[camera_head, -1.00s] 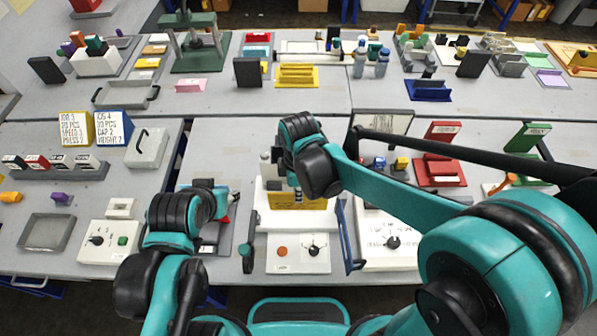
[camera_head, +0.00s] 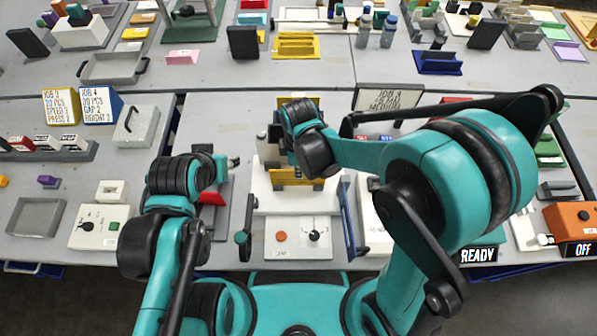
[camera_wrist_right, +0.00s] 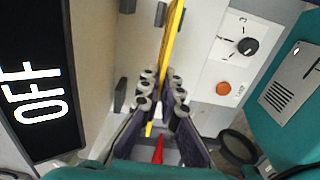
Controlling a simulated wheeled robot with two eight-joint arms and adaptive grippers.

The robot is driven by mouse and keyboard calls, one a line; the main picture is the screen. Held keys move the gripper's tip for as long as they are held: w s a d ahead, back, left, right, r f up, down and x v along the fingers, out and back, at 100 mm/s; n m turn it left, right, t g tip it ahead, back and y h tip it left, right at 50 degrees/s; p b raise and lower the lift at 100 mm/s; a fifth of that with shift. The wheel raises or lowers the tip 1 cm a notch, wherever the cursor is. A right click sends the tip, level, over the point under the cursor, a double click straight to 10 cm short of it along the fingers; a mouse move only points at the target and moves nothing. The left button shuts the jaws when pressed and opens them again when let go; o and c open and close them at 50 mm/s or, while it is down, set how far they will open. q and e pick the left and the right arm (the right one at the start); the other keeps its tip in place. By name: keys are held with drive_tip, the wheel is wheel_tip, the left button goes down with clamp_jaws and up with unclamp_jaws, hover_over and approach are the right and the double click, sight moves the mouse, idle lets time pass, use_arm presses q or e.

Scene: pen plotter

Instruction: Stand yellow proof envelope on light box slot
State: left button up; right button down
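The yellow proof envelope shows edge-on as a thin yellow strip (camera_wrist_right: 172,35) in the right wrist view, running between my right gripper's fingers (camera_wrist_right: 162,95). A gap appears beside the strip, so the fingers look slightly open around it. In the head view, yellow (camera_head: 290,182) shows below my right gripper (camera_head: 285,145), over the white light box (camera_head: 265,195). The light box has an orange button (camera_head: 281,237) and a dark knob (camera_head: 314,235) in front. The slot and the envelope's lower edge are hidden. My left arm is at lower left; its fingertips are not clear.
A blue-edged frame (camera_head: 347,215) stands right of the light box. A grey tray (camera_head: 36,217) and a white knob box (camera_head: 100,227) are at left. A yellow slotted stand (camera_head: 297,46) is at the back. An orange box (camera_head: 575,222) with an OFF sign is at right.

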drive_tip(key=shift+f, duration=0.3)
drive_tip(key=shift+f, duration=0.1)
drive_tip(key=c, duration=2.2)
unclamp_jaws()
drive_tip(key=shift+f, duration=0.1)
drive_tip(key=o, duration=0.5)
drive_tip(key=shift+r, duration=0.2)
